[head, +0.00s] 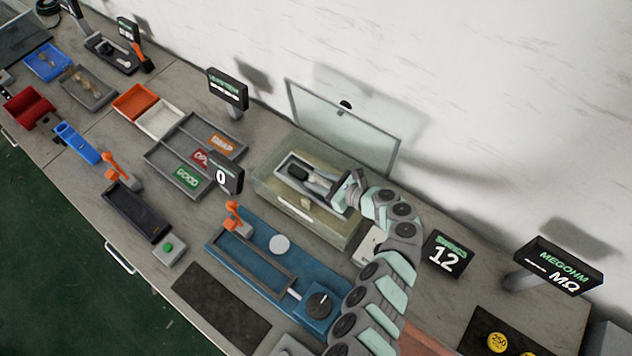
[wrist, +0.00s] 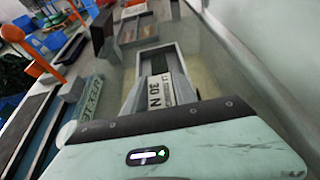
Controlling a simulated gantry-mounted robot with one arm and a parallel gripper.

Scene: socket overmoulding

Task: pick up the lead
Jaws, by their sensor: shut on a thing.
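The lead (head: 318,184) shows in the head view as a small dark and grey piece in the grey tray inside the clear-walled box (head: 275,205). My gripper (head: 336,191) reaches into this box from the right and is shut on the lead's near end. The jaws hide part of the lead, and I cannot tell whether it is clear of the tray floor. In the wrist view the gripper body fills the bottom, and the lead cannot be made out.
The box's glass lid (head: 340,125) stands open behind it, near the wall. Sorting trays (head: 150,158) lie to the left. A blue fixture (head: 235,262) with an orange clamp (head: 234,215) stands in front. A "12" display (head: 446,255) stands right of my arm.

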